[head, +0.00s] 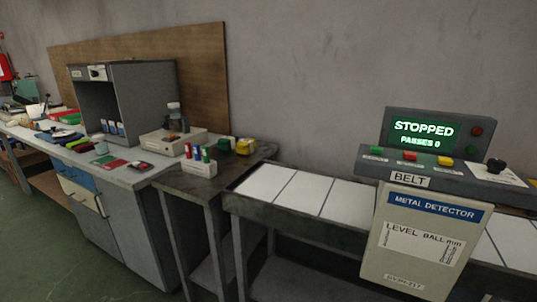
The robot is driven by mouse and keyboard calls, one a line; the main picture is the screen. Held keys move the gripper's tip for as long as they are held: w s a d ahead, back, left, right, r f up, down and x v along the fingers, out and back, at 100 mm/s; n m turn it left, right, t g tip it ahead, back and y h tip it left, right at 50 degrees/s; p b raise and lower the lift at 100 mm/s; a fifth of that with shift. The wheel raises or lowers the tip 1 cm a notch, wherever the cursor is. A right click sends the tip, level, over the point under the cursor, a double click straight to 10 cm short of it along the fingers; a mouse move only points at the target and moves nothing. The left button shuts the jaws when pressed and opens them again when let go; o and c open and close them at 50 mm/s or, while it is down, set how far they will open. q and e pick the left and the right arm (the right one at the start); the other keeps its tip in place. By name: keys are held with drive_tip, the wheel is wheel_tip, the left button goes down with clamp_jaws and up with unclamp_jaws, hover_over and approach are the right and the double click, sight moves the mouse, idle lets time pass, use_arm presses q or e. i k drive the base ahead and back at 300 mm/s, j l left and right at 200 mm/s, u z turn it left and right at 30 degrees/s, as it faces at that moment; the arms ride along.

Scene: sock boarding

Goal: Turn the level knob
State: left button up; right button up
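A black knob (495,166) stands on a white label plate (490,177) at the right end of the control panel on the metal detector (420,240). It is probably the level knob, but its plate's lettering is too small to read. A sign (420,243) on the detector's front begins "LEVEL BALL mm", with smaller text I cannot read. The display (422,132) shows "STOPPED" and "PASSES 0" in green. Neither of my grippers is in view.
Green (376,150), red (410,156) and yellow (445,162) buttons line the panel left of the knob. A belt with white panels (350,203) runs through the detector. A dark side table (205,188) holds small coloured items. A cluttered bench (130,175) and grey cabinet stand left.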

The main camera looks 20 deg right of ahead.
sight(494, 166)
drive_tip(key=z, duration=1.75)
